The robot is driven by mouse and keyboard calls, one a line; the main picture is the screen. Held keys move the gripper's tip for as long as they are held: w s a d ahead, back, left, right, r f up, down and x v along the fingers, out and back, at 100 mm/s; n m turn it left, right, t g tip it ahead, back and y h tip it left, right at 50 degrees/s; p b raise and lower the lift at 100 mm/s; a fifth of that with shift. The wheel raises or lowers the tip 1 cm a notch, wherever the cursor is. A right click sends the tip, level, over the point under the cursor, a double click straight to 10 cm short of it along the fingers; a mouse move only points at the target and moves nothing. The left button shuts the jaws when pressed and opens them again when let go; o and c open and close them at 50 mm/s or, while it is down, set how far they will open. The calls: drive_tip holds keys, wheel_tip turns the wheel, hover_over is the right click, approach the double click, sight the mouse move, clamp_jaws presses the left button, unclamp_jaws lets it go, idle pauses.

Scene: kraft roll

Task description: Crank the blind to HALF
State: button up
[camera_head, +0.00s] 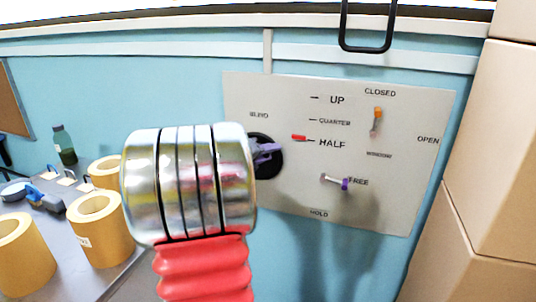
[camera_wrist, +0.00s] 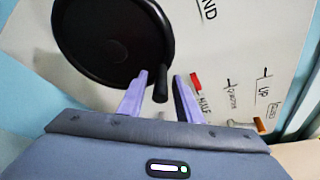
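The blind's crank is a black disc (camera_head: 268,160) on a white wall panel (camera_head: 290,92), partly hidden behind my arm in the head view. In the wrist view the crank disc (camera_wrist: 110,40) shows its peg handle (camera_wrist: 160,88). My gripper (camera_wrist: 160,85) has purple fingers on either side of the peg, with a gap showing at least on the right. It looks open. Its fingers also show at the disc in the head view (camera_head: 266,151). The red pointer (camera_head: 299,137) is beside the HALF mark (camera_head: 332,143), at or very slightly above its tick.
A purple-tipped lever (camera_head: 336,181) points toward FREE. An orange-tipped window lever (camera_head: 377,118) points up toward CLOSED. Cardboard boxes (camera_head: 500,130) stand at right. Kraft rolls (camera_head: 98,228) and a bottle (camera_head: 64,145) stand on the bench at left. A black handle (camera_head: 368,48) hangs above.

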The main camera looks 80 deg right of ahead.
drive_tip(key=c, duration=0.7)
clamp_jaws()
drive_tip(key=shift+a+f, duration=0.1)
drive_tip(key=shift+a, duration=0.1)
drive_tip(key=shift+d, duration=0.1)
drive_tip(key=shift+s, duration=0.15)
